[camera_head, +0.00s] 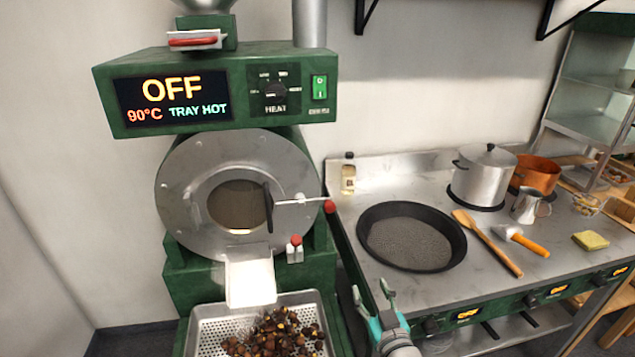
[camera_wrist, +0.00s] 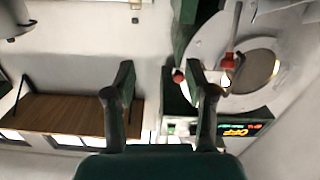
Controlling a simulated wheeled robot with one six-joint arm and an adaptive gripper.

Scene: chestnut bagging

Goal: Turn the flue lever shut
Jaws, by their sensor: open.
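The green roaster (camera_head: 215,85) stands at left. It has a red handle (camera_head: 194,40) below the hopper, a long rod with a red knob (camera_head: 329,206) across the round front, and a small red-topped lever (camera_head: 295,241) beside the chute. I cannot tell which of these is the flue lever. A grey pipe (camera_head: 310,22) rises behind the panel. My gripper (camera_head: 374,294) is open and empty at the lower middle, right of the roaster and apart from it. In the wrist view my gripper (camera_wrist: 158,85) shows the roaster front upside down at right, with a red knob (camera_wrist: 178,76) near one finger.
A perforated tray (camera_head: 205,325) with chestnuts sits under the chute (camera_head: 250,280). The steel counter (camera_head: 420,287) at right carries a black pan (camera_head: 365,240), pots, a wooden spoon (camera_head: 487,243) and a sponge (camera_head: 590,240). The roaster display reads OFF, 90°C, TRAY HOT.

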